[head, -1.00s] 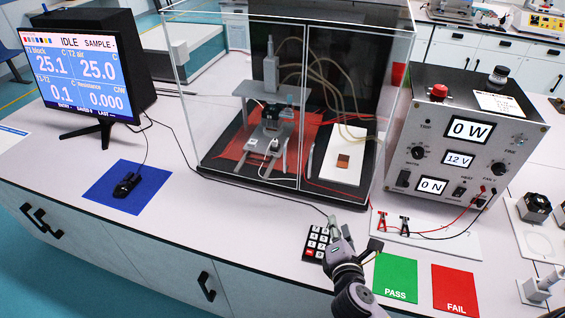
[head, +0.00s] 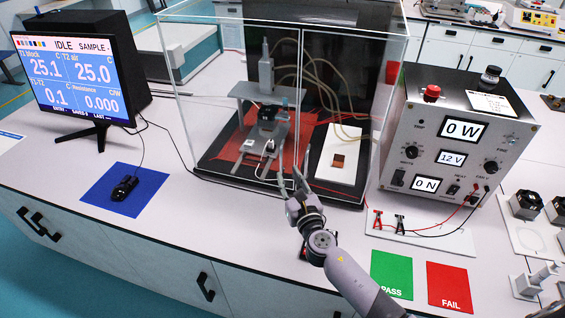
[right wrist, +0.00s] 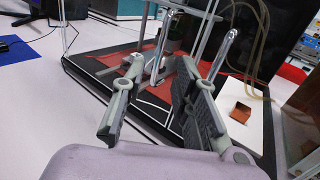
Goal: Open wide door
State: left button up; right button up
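A clear glass enclosure has a wide front door pane (head: 222,95) on the left and a narrower front pane (head: 350,105) on the right, meeting at a vertical seam. Both look shut. My right gripper (head: 293,176) is at the lower front of the enclosure, by this seam. In the right wrist view the gripper (right wrist: 160,72) has its fingers apart, with nothing visibly held. An upright metal bar, likely a handle (right wrist: 222,55), shows beyond the fingers. Whether the fingers touch the glass or the bar, I cannot tell. My left gripper is not in view.
Inside the enclosure are a test fixture (head: 268,120) and a white plate (head: 347,146) with a copper square. A power supply (head: 455,150) stands right. Clip leads, green PASS (head: 391,272) and red FAIL (head: 449,285) cards lie in front. A monitor (head: 80,80) stands left.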

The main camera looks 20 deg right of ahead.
jog(key=w, duration=0.6)
jog(key=shift+w, duration=0.15)
jog(key=shift+c, duration=0.2)
grip_shut()
dwell(0.5)
